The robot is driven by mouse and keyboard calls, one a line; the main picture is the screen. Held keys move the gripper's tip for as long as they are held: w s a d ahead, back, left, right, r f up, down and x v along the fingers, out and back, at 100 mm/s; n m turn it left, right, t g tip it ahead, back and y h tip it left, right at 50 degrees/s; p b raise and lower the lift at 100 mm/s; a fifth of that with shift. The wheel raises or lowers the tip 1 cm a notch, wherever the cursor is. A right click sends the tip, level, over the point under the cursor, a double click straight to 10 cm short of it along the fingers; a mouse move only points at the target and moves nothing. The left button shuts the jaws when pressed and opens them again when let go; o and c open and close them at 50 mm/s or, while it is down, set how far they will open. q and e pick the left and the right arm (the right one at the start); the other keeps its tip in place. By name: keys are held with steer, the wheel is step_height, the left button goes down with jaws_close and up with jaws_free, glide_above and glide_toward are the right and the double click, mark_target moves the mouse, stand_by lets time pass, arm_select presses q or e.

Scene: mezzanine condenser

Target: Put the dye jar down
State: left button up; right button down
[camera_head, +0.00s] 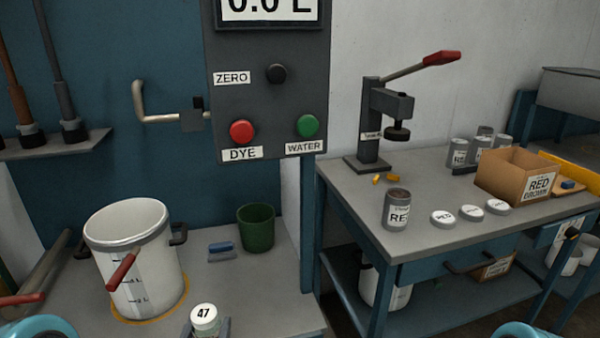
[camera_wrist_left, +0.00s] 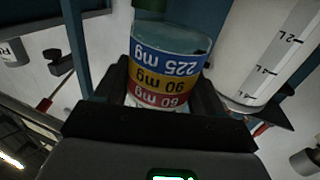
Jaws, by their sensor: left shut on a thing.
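The dye jar (camera_head: 205,316) shows in the head view at the bottom centre, with a white lid marked 47. In the left wrist view the jar (camera_wrist_left: 168,66) has blue, yellow and red label bands, the blue one reading 225 mg. My left gripper (camera_head: 209,328) is shut on it, one finger on each side in the wrist view. The jar is over the front of the grey bench (camera_head: 268,312), right of the white bucket. Its base is hidden, so I cannot tell whether it touches the bench. My right gripper is not in view.
The graduated white bucket (camera_head: 140,255) stands left on an orange ring. A green cup (camera_head: 256,227) and blue-handled brush (camera_head: 221,250) are behind the jar. The dye and water button panel (camera_head: 268,90) hangs above. A side table (camera_head: 420,235) holds cans, lids and a press.

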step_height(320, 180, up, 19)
steer(key=p, duration=1.7)
steer(key=shift+p, duration=0.35)
